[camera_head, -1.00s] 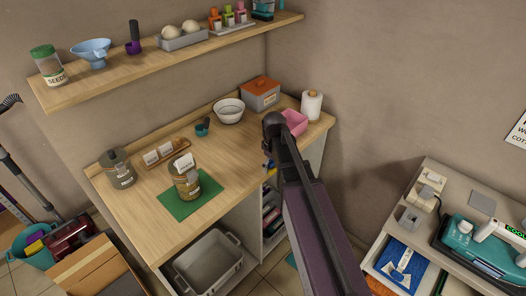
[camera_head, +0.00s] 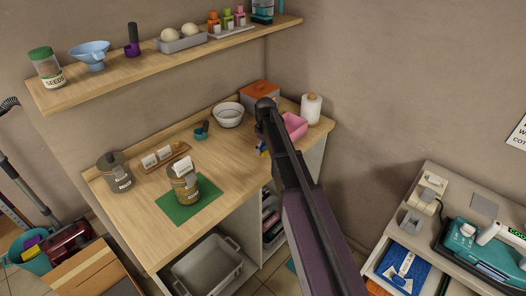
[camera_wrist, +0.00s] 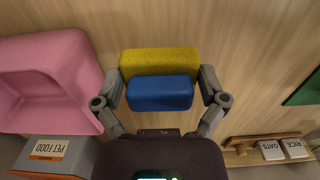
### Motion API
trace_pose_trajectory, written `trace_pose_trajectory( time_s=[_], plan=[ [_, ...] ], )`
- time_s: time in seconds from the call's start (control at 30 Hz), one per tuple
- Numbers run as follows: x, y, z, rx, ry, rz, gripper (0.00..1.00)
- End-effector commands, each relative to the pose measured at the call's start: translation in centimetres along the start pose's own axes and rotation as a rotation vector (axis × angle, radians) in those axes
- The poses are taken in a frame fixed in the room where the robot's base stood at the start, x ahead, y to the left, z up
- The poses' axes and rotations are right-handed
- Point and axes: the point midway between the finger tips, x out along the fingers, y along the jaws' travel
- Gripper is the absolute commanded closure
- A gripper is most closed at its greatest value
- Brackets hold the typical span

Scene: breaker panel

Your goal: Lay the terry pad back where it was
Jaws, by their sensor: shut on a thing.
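The terry pad, a yellow block with a smaller blue block on its near side, shows in the wrist view (camera_wrist: 160,62). My gripper (camera_wrist: 163,80) has a finger at each side of it and is shut on it. In the head view my gripper (camera_head: 263,147) is over the right part of the wooden counter (camera_head: 225,180), left of the pink bin. Only a little blue and yellow of the pad shows there, the rest hidden by my arm. I cannot tell whether the pad touches the counter.
The pink bin (camera_head: 294,127) is close on the right, with an orange-lidded box (camera_head: 259,94) and paper roll (camera_head: 311,109) behind. A white bowl (camera_head: 228,115) and teal scoop (camera_head: 201,131) stand left. A jar on a green mat (camera_head: 190,213) is nearer the front.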

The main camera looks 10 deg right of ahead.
Motion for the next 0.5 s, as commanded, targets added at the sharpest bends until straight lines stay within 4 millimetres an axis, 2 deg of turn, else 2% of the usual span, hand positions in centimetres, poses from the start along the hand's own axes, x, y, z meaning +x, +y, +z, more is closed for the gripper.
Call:
trace_pose_trajectory(
  time_s=[0.03,0.13,0.5],
  plan=[
    [0.13,0.58,-0.82,0.000,0.000,0.000,0.53],
    [0.18,1.00,-1.43,0.000,0.000,0.000,0.53],
    [0.18,1.06,-1.63,-0.001,0.000,0.000,0.53]
  ],
)
